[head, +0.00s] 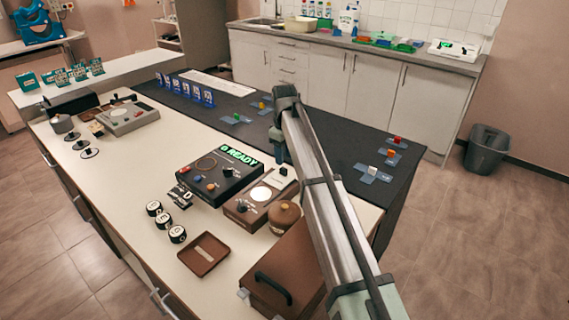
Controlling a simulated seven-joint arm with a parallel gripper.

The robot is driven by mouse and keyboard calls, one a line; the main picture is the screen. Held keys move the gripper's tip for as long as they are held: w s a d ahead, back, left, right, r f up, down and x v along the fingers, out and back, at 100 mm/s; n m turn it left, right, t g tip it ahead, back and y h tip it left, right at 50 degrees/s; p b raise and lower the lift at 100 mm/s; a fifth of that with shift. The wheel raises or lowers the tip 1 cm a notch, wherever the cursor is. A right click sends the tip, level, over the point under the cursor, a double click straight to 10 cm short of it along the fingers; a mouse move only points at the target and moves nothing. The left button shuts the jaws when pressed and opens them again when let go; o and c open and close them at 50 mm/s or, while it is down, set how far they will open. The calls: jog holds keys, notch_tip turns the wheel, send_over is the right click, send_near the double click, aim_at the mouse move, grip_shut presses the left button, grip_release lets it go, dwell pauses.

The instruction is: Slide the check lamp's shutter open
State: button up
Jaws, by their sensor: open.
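A low brown box (243,211) with a dark knob and a pale round disc (261,194) on its top stands on the white counter, near the middle of the head view. It looks like the check lamp, but I cannot be sure. A small white-topped block (284,173) sits at its far right end; I cannot tell whether this is the shutter. My gripper (280,160) hangs pointing down just beyond that block, apparently above the counter. It is open and empty. Its fingertips are small here, and contact cannot be told.
A black console (218,176) reading "READY" stands left of the brown box. A round brown pot (284,217) and a larger brown case (288,275) stand nearer. A brown tray (203,254) and several black-and-white round pieces lie left. The dark mat (310,140) behind has bare room.

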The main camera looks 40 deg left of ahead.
aim_at(285, 168)
notch_tip(285, 168, up, 9)
dwell(0.3)
jog(key=shift+f, duration=0.15)
dwell(0.4)
